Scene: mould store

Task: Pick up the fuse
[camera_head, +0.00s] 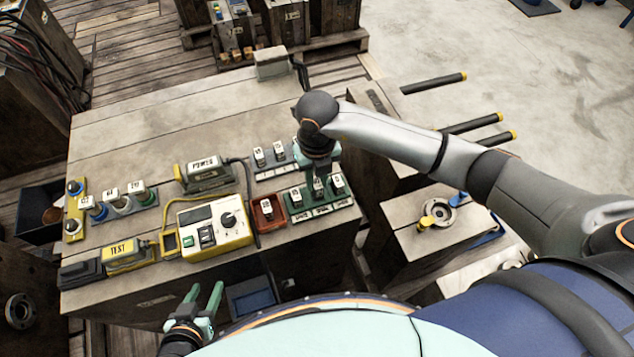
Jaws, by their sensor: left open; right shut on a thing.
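Small dark fuses with white labels stand on the workbench. My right gripper (320,178) reaches down over the green-based fuse rack (322,210) and is shut on the middle fuse (318,187), which its fingers partly cover. I cannot tell whether this fuse still sits in its slot. A fuse stands on either side of it, left (296,198) and right (338,183). Behind is a grey rack with fuses (259,155), its right end hidden by my arm. Another fuse (267,206) sits in a red holder (276,219). My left gripper (206,290) is open and empty at the bench's front edge.
A yellow-framed meter (215,225) stands left of the red holder, with a POWER block (207,173) behind it and a TEST block (127,254) to its left. Several coloured plugs (115,202) stand farther left. The bench's back left (150,120) is clear.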

